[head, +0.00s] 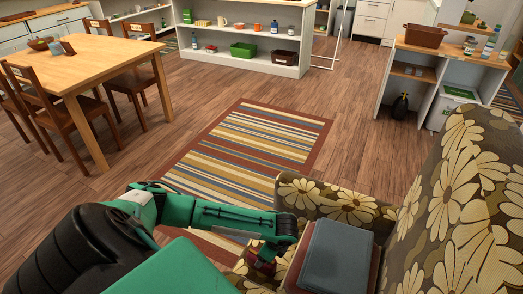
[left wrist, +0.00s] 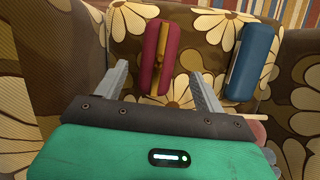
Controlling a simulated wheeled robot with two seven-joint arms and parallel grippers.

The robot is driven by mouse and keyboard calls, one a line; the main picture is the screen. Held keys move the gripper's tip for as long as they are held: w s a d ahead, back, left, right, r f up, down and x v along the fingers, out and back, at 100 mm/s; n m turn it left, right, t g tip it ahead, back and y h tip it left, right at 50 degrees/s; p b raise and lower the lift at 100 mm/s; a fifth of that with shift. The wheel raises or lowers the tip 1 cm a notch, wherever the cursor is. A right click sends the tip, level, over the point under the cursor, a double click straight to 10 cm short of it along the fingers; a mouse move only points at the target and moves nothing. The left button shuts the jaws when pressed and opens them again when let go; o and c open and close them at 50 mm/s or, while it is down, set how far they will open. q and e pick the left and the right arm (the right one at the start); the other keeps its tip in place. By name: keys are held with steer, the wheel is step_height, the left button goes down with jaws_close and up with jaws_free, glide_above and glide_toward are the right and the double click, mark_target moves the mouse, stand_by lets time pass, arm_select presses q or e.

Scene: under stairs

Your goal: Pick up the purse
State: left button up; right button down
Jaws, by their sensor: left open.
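The purse appears to be the dark magenta item with a gold strip down its middle (left wrist: 155,58), lying on the flowered seat in the left wrist view. My left gripper (left wrist: 160,72) is open above the seat. Its two fingers lie on either side of the lower part of the purse in the picture, and no grip on it shows. In the head view my left wrist (head: 285,228) is over the armchair, and a small dark red bit, probably the purse, shows below it (head: 263,267). My right gripper is not in view.
A blue-covered book (left wrist: 252,60) lies right of the purse; a grey-blue book (head: 336,255) shows in the head view. The flowered armchair's backrest (head: 465,200) and armrest (head: 345,205) are close. A striped rug (head: 250,145) lies beyond, with open floor around it.

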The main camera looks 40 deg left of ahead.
arm_select(q)
steer(key=x, duration=0.6)
steer(key=shift+s+r+b, duration=0.1)
steer(key=shift+s+b, duration=0.1)
steer(key=shift+b, duration=0.15)
steer(key=shift+a+f, duration=0.15)
steer(key=shift+f, duration=0.25)
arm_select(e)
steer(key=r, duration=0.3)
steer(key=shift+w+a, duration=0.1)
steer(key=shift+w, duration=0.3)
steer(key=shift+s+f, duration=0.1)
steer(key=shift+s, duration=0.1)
arm_select(q)
steer(key=shift+f, duration=0.2)
steer(key=shift+c, duration=0.2)
steer(key=shift+p, duration=0.3)
steer(key=c, duration=1.1)
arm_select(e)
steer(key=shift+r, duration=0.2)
